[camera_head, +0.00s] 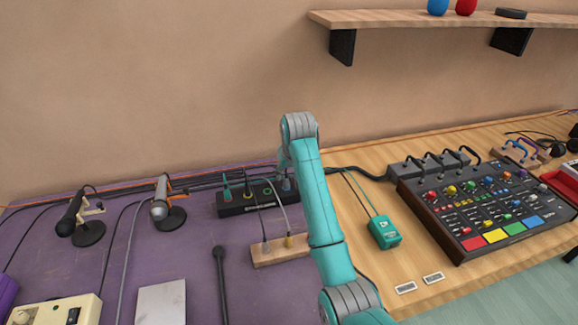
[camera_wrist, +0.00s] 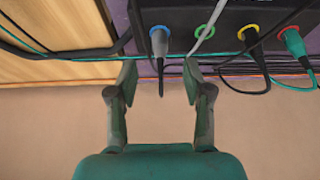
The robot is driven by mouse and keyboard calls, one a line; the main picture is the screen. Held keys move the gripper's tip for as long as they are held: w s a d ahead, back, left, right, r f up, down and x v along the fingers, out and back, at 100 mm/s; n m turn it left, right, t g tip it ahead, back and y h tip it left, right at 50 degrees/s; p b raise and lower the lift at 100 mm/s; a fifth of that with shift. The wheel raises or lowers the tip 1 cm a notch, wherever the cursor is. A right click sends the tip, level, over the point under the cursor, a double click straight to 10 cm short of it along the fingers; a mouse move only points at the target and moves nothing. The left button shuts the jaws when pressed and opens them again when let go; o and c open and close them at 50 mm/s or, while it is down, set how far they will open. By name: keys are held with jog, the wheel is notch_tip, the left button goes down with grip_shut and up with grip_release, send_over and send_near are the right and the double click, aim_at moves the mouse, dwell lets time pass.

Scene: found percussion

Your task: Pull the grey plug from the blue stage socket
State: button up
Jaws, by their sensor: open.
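The stage box (camera_head: 232,209) is a black strip on the purple surface, partly hidden by my arm in the head view. In the wrist view, the box (camera_wrist: 185,15) shows a blue-ringed socket (camera_wrist: 151,29) with a grey-blue plug (camera_wrist: 159,44) seated in it. A dark cable tail hangs from the plug. My gripper (camera_wrist: 160,75) is open, with one finger on each side of the cable tail, just short of the plug and apparently not touching it. In the head view the fingers are mostly hidden at the box's right end.
Beside the blue socket are a green ring (camera_wrist: 205,32) crossed by a grey cable, a yellow-ringed socket with a black plug (camera_wrist: 253,45), and a green plug (camera_wrist: 295,44). A wooden block (camera_head: 268,256) holds plugs in front. A mixer (camera_head: 490,215) and green box (camera_head: 385,232) stand right.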

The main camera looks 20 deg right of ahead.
aim_at(287, 178)
jog(key=shift+x, duration=3.5)
grip_shut()
jog(key=shift+r, duration=0.2)
jog(key=shift+w+r, duration=0.1)
jog(key=shift+r, duration=0.5)
jog(key=shift+r, duration=0.35)
jog(key=shift+r, duration=1.45)
